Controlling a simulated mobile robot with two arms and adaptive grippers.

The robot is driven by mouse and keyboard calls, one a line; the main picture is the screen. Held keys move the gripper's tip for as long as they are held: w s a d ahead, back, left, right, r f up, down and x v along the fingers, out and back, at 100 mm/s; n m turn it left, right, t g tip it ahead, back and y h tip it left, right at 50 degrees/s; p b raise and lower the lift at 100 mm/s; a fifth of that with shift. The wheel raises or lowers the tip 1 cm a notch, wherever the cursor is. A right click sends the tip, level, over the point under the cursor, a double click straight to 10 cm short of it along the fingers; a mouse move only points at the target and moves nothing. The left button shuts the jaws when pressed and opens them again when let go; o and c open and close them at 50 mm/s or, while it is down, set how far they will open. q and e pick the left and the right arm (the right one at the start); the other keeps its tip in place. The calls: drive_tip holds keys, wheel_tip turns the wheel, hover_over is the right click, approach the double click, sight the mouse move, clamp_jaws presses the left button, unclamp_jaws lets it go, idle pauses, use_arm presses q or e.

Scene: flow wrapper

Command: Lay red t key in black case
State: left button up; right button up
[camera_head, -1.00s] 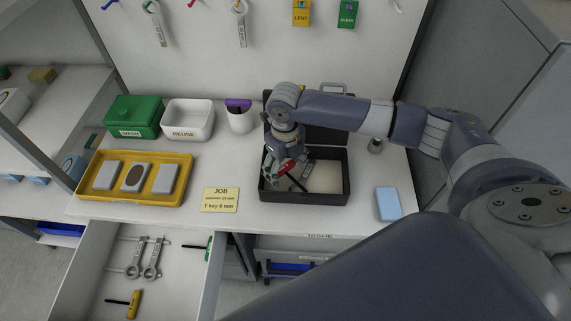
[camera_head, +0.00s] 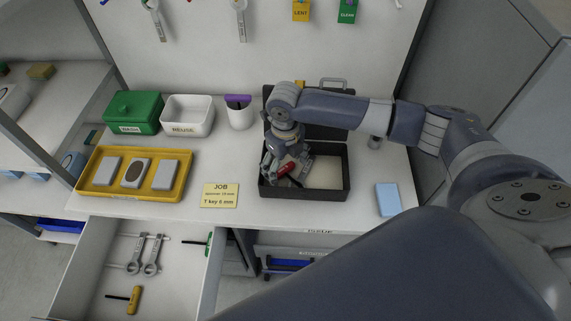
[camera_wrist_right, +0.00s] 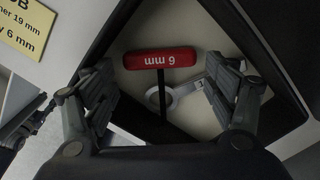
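The black case (camera_head: 333,193) stands open on the bench, its lid raised at the back. The red T key (camera_head: 285,170) is in the left part of the case. In the right wrist view the key's red handle (camera_wrist_right: 150,61), marked "6 mm", lies crosswise with its black shaft pointing down the picture. A grey ring spanner (camera_wrist_right: 178,92) lies in the case by the shaft, partly hidden. My right gripper (camera_head: 287,163) is inside the case, above the key. Its fingers (camera_wrist_right: 160,75) are spread on either side of the handle, with visible gaps.
A yellow tray (camera_head: 84,187) with several grey blocks, a green box, a white REUSE bin (camera_head: 187,117) and a cup stand to the left. An open drawer (camera_head: 180,280) juts out in front.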

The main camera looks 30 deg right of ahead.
sight(285, 173)
wheel_tip(285, 173, up, 13)
drive_tip(key=b, duration=0.2)
drive_tip(key=shift+r, duration=0.15)
idle(0.7)
